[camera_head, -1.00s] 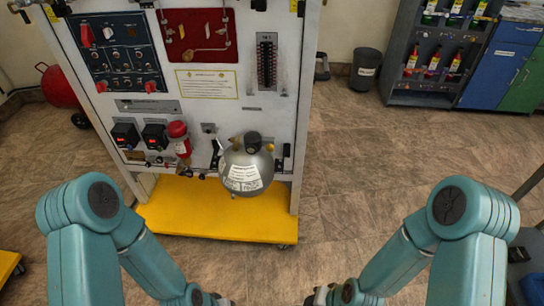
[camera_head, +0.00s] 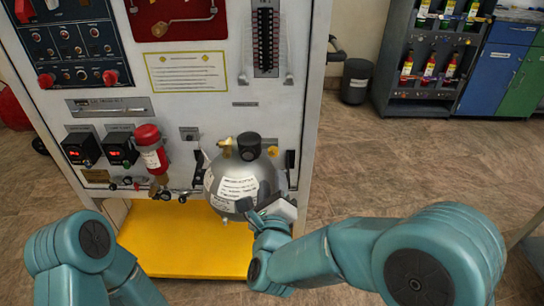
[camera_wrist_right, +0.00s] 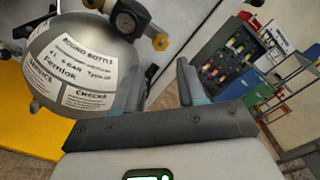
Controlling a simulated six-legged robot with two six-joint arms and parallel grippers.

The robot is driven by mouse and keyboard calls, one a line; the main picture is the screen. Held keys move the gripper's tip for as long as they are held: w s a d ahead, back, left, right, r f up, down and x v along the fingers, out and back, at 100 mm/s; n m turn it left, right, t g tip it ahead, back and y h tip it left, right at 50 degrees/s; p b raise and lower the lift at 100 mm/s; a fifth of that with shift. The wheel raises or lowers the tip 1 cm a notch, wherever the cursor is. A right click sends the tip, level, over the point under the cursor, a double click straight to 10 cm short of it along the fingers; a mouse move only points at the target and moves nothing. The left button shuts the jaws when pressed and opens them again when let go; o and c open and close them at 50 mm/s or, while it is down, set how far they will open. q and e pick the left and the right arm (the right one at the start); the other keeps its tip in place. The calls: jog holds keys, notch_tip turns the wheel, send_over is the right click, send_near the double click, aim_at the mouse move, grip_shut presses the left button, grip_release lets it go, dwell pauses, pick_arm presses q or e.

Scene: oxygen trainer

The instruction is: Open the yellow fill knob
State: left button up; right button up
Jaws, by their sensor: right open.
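A round grey bottle (camera_head: 240,185) with white labels hangs on the front of the trainer panel, with a black knob (camera_head: 249,146) on top. A small yellow knob (camera_head: 272,151) sits at the top right of the bottle; it also shows in the right wrist view (camera_wrist_right: 160,42), beside a gauge. A brass-yellow fitting (camera_head: 227,147) is at the bottle's upper left. My right gripper (camera_head: 266,203) is at the bottle's lower right, below the yellow knob. In the right wrist view its fingers (camera_wrist_right: 160,82) are apart with nothing between them. My left gripper is out of view.
The white trainer panel (camera_head: 210,110) stands on a yellow base (camera_head: 180,245). A red cylinder (camera_head: 150,150) is left of the bottle. A black bin (camera_head: 356,80) and a bottle rack (camera_head: 420,100) are behind on the right. Open floor lies between.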

aim_at(273, 154)
jog(key=w, duration=1.1)
jog(key=shift+d, duration=0.1)
jog(key=shift+c, duration=0.3)
jog(key=shift+f, duration=0.1)
grip_shut()
